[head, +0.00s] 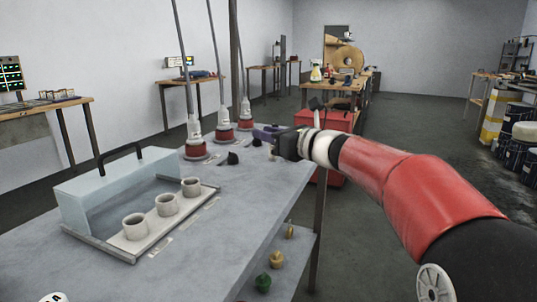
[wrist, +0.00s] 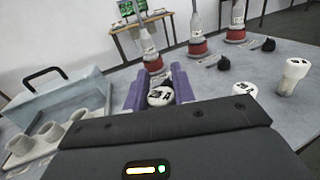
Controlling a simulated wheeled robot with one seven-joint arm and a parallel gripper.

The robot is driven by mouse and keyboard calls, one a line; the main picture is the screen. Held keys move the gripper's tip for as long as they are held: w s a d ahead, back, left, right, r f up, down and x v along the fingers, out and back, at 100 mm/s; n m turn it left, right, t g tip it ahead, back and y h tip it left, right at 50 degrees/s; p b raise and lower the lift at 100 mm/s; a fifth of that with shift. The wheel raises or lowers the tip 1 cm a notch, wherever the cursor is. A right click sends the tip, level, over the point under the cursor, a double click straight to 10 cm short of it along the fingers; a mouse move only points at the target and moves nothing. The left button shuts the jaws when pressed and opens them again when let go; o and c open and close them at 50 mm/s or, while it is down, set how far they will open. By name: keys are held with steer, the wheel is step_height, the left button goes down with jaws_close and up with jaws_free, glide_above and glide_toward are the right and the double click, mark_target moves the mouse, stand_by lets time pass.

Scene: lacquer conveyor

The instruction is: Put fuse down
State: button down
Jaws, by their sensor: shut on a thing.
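My gripper (head: 266,132) is at the far right end of the grey bench, with its purple fingers pointing left. In the wrist view, the fingers (wrist: 158,82) are shut on a white fuse (wrist: 160,97) with a black marking on its end. The head view does not show this fuse clearly. Two similar white fuses, one nearer (wrist: 244,91) and one farther right (wrist: 293,74), stand on the bench in the wrist view. Three grey round holders (head: 135,226) stand in a row on a white strip; I cannot see inside them well.
A clear cover (head: 88,207) with a black handle stands behind the holders. Three red-based rods (head: 195,149) line the bench's back edge, with black knobs (head: 233,158) before them. Green and yellow items sit on the lower shelf (head: 285,245).

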step_height(320, 180, down, 4)
steer(key=shift+f, duration=0.25)
steer(key=c, duration=1.1)
jaws_free()
steer(key=shift+c, duration=0.2)
steer(key=b+v, duration=0.2)
steer(key=v, duration=1)
steer(key=shift+b, duration=0.3)
steer(key=shift+r, duration=0.1)
